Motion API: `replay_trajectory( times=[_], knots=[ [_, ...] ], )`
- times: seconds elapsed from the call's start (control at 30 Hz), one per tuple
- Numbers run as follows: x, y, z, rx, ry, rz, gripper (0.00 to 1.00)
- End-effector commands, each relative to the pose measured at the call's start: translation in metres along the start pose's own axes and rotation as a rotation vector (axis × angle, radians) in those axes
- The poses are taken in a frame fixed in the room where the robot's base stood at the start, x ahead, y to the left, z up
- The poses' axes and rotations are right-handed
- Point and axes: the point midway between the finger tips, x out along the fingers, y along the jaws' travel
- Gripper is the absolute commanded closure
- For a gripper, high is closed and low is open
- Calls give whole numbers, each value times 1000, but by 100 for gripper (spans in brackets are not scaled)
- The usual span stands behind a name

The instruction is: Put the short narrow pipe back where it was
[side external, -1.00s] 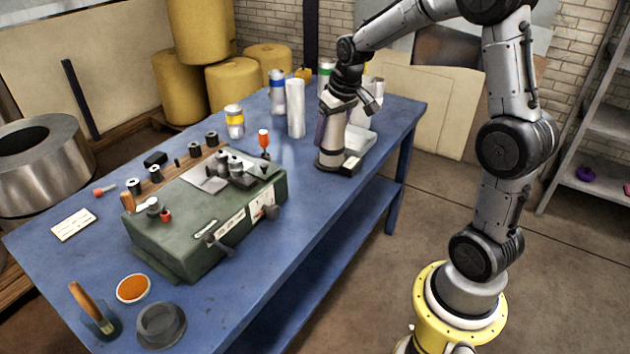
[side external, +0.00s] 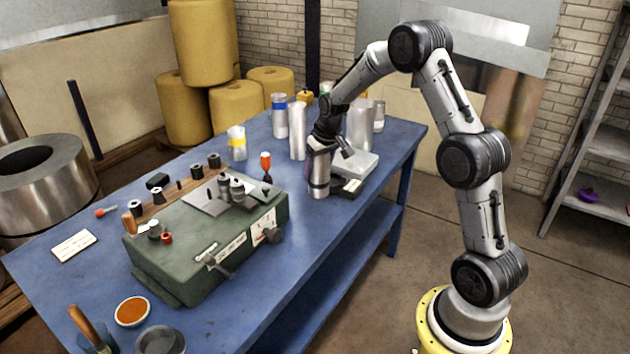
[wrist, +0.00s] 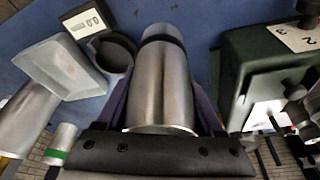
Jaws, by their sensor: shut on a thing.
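A metallic grey pipe (side external: 319,180) with a dark band near its lower end is held upright. In the wrist view the pipe (wrist: 160,88) fills the middle, between purple finger pads. My gripper (side external: 320,150) is shut on it from above; the fingers cover its upper part. Its lower end is at or just above the blue table, left of the scale; I cannot tell whether it touches. Other pipes stand behind: a plain pipe (side external: 298,131), a blue-banded one (side external: 280,118), a yellow-banded one (side external: 236,144), and a wide one (side external: 360,126) right of my gripper.
A scale with a pale tray (side external: 362,164) is close on the right; its display (wrist: 86,19) reads 0.0. A dark ring (wrist: 112,52) lies beside it. Blue tabletop (side external: 300,225) is clear in front.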

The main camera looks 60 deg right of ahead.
Motion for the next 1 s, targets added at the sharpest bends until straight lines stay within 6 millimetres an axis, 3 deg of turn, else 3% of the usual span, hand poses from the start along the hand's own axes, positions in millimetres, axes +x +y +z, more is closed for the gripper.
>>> replay_trajectory(
  times=[0.27,0.5,0.87,0.9,1.0],
  knots=[
    [18,1,-8,0,0,0,100],
    [46,1,1,0,0,0,100],
    [49,1,2,0,1,0,100],
    [50,1,3,0,0,0,29],
    [49,1,3,0,0,0,11]
  ],
)
